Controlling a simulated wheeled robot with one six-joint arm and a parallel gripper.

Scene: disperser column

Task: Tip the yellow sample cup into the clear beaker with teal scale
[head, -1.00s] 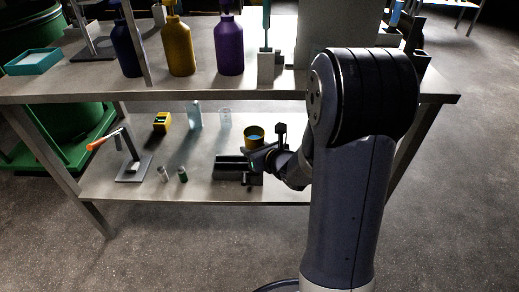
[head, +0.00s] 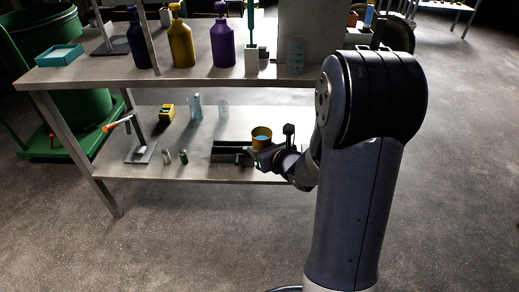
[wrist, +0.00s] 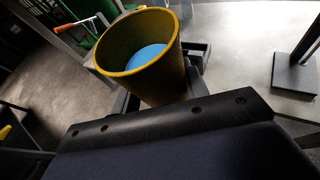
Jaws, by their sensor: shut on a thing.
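The yellow sample cup (head: 262,133) is upright in my gripper (head: 262,148), with blue contents showing inside. In the wrist view the cup (wrist: 150,80) fills the upper middle, its mouth open toward the camera; my gripper is shut on it, with the fingers partly hidden behind it. A clear vessel with teal marks (head: 297,55) stands at the right of the upper shelf, before a grey block. A fainter clear beaker (head: 223,108) stands on the lower shelf, left of and behind the cup; its markings are too small to read.
The upper shelf (head: 105,77) overhangs the lower shelf (head: 200,140). A dark tray (head: 231,152) lies left of the cup. Small vials (head: 183,156), a pale blue bottle (head: 195,105) and a stand with an orange tip (head: 138,150) occupy the lower shelf. Open floor lies in front.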

